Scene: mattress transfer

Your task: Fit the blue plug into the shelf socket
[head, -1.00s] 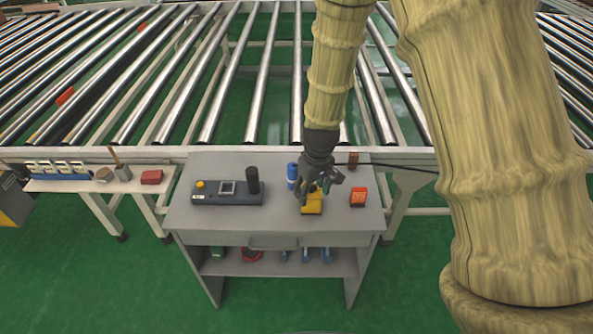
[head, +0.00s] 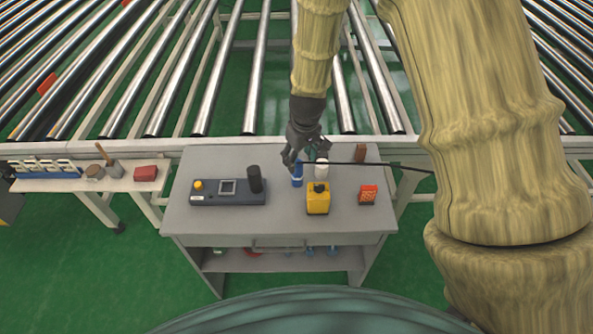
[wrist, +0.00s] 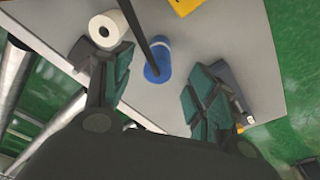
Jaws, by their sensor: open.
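A small blue cylinder (head: 297,178), apparently the blue plug, stands upright on the grey worktable (head: 225,226). It also shows in the wrist view (wrist: 151,74), between my open fingers and beyond their tips. A thin dark rod or cable crosses in front of it there. My gripper (head: 291,161) is open just above and behind the blue cylinder in the head view. It also shows in the wrist view (wrist: 155,85) with nothing held. I cannot make out a socket on the low shelf (head: 235,262) under the tabletop, or elsewhere.
Around the blue cylinder stand a white roll (head: 321,168), a yellow container (head: 318,200), an orange-red box (head: 368,194), a brown block (head: 361,152) and a dark control box (head: 228,192). A roller conveyor runs behind. The tabletop's front strip is clear.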

